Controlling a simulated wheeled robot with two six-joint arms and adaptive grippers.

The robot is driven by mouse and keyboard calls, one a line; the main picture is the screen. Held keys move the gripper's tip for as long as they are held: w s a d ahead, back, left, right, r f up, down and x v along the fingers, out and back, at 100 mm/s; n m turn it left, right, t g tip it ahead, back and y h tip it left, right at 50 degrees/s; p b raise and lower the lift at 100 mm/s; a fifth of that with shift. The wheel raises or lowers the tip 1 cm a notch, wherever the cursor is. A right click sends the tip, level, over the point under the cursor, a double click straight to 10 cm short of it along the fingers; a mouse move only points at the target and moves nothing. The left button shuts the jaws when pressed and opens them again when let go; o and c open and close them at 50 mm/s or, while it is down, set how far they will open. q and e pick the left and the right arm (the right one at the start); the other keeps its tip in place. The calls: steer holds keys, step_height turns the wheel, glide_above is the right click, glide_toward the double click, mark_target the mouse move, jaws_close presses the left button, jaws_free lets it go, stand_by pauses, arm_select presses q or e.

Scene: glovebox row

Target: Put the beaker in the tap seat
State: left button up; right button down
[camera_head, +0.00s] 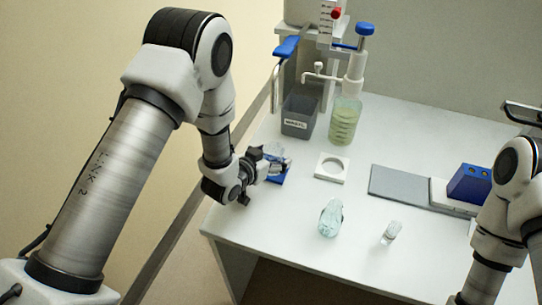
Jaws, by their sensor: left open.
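A clear glass vessel (274,149), which looks like the beaker, stands at the left of the bench over a blue square base (278,178). My left gripper (277,163) is open right at this vessel, and its fingers hide part of the vessel and base. I cannot tell whether they touch the glass. The tap (285,48) with a blue lever rises at the back left. Which piece is the tap seat is not certain; the blue base is in front of the tap.
A grey waste bin (299,117) and a pump bottle (345,122) of greenish liquid stand behind. A white ring holder (332,168) is right of my left gripper. A flask (330,218) and small vial (391,232) are near the front. A blue block (469,184) is right.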

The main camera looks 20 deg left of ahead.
arm_select(q)
steer(key=shift+r, duration=0.25)
steer(key=v, duration=1.2)
steer(key=shift+b, duration=0.3)
